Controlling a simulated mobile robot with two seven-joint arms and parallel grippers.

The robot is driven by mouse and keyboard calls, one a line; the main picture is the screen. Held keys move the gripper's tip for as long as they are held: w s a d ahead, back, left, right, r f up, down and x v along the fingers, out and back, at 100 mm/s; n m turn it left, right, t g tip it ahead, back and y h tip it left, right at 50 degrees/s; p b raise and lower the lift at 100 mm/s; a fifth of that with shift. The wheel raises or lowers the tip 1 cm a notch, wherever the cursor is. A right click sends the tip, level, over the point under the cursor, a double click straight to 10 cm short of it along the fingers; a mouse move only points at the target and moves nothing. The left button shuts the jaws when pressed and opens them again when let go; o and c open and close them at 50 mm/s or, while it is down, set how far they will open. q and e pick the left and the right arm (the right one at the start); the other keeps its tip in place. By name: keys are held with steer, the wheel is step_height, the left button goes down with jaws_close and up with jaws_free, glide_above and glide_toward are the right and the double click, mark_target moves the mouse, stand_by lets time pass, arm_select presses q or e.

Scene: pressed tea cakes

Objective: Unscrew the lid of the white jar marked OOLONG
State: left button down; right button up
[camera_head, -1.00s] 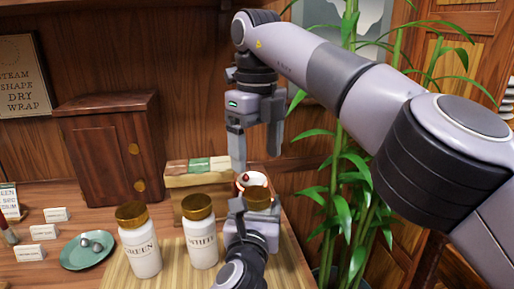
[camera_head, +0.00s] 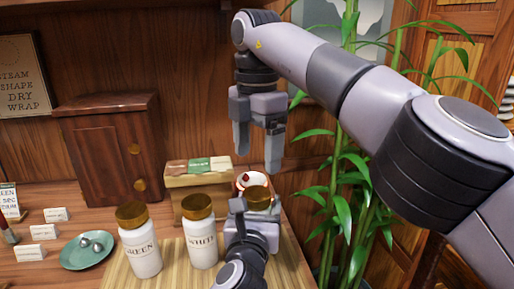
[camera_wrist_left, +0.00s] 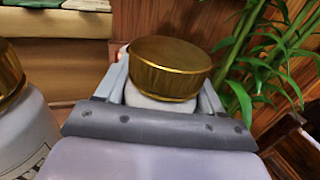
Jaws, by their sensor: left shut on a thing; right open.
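In the left wrist view the gold lid (camera_wrist_left: 169,67) sits on the jar's white shoulder (camera_wrist_left: 158,103); no label shows there. My left gripper (camera_head: 254,214) is shut around the white jar just below the lid, one finger on each side. My right gripper (camera_head: 257,155) is open and empty, pointing down above the lid, with a clear gap between its fingertips and the lid.
A jar marked GREEN (camera_head: 140,247) and one marked WHITE (camera_head: 200,240) stand left of the held jar. A dark cabinet (camera_head: 110,150) and teal plate (camera_head: 88,251) are left; a plant (camera_head: 350,170) is right.

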mark_target(257, 193)
steer(key=m, duration=1)
steer(key=shift+f, duration=4)
